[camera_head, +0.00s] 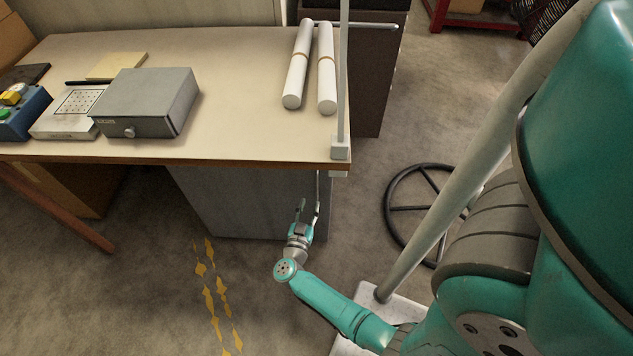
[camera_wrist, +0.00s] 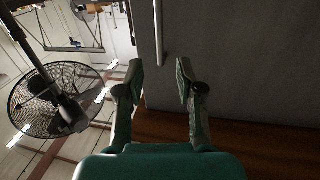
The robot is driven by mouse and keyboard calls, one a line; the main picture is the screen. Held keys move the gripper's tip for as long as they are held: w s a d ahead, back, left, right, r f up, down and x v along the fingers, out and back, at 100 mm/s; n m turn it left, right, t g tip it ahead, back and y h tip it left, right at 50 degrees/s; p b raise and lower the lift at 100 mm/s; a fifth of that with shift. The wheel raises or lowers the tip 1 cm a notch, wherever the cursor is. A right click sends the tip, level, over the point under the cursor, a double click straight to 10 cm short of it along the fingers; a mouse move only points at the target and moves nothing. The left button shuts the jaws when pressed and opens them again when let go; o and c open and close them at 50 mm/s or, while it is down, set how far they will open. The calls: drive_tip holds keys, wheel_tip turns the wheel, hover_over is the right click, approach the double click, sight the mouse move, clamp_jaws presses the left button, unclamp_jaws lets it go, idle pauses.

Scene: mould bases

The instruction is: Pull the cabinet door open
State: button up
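The grey cabinet (camera_head: 255,203) stands under the table's right part; its door (camera_wrist: 245,60) fills the right of the wrist view and looks shut. A pale bar handle (camera_wrist: 159,35) runs along the door near its edge. My gripper (camera_head: 309,204) is at the cabinet's front right, below the tabletop edge. In the wrist view my gripper (camera_wrist: 159,72) is open, with one finger on each side of the handle's line. The handle's near end shows between the fingertips, with gaps on both sides. No contact shows, and I cannot tell the depth left to the handle.
The tabletop (camera_head: 230,65) overhangs the cabinet and carries a grey box (camera_head: 147,102) and two white rolls (camera_head: 298,65). A pale post (camera_head: 343,90) stands at its right corner. A dark wheel-like ring (camera_head: 388,205) lies right of the cabinet. Floor in front is clear.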

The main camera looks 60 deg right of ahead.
sight(316, 183)
drive_tip(key=d, duration=0.3)
drive_tip(key=w+d, duration=0.1)
drive_tip(key=d, duration=0.3)
drive_tip(key=w+d, duration=0.1)
drive_tip(key=d, duration=0.2)
drive_tip(key=shift+d, duration=0.25)
clamp_jaws()
